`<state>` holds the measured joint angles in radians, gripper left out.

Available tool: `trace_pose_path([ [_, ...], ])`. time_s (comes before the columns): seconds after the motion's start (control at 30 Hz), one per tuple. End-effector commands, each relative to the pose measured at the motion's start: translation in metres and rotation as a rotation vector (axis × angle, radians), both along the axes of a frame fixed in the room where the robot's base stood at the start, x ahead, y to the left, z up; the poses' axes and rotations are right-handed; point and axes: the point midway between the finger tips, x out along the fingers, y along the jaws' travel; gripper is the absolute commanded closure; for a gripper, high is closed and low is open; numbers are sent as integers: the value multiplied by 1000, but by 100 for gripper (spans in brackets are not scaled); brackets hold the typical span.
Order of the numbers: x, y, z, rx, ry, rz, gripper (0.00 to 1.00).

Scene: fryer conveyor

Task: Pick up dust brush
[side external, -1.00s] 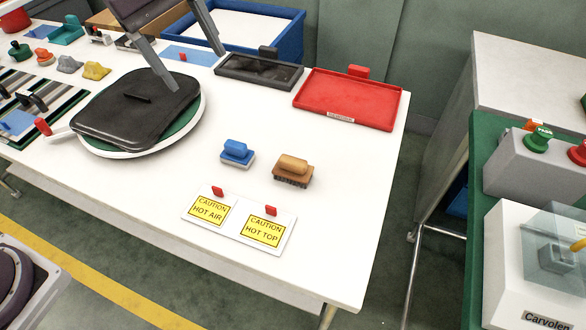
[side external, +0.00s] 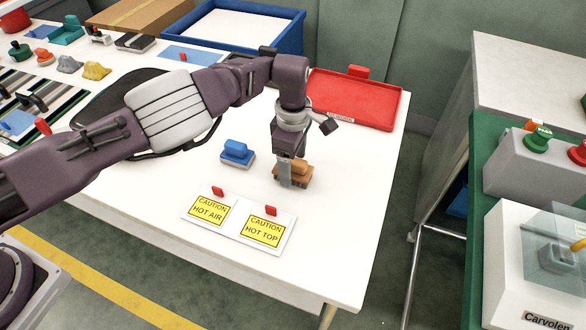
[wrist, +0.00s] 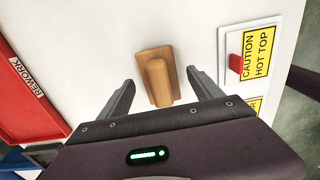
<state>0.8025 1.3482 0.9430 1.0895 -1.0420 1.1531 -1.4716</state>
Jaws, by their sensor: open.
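The brown wooden brush (side external: 301,172) with dark bristles stands on the white table, bristles down, right of a blue brush-like block (side external: 236,152). In the wrist view the brown brush (wrist: 158,76) shows from above, its rounded handle along the middle. My gripper (side external: 284,184) points down at the brown brush and hides part of it in the side view. In the wrist view my gripper (wrist: 161,78) is open, one finger on each side of the brush, with white gaps between fingers and brush. How far the fingertips are above the table is hard to tell.
A white plate with yellow caution signs (side external: 236,218) lies just in front of the brush. A red tray (side external: 388,112) marked REWORK sits behind, and a blue bin (side external: 286,38) farther back. A black-lidded round device stands left, partly behind my arm. The table's right side is clear.

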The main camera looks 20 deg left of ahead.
Motion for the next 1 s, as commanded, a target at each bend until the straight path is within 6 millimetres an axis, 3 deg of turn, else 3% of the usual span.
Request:
trace_pose_path([
  [0.13, 0, 0, 0, 0, 0, 0, 25],
  [0.17, 0, 0, 0, 0, 0, 0, 29],
  [0.5, 0, 0, 1, -1, 0, 0, 94],
  [0.77, 1, -1, 10, -3, -2, 0, 94],
  [1.0, 1, -1, 70, -5, -4, -2, 94],
])
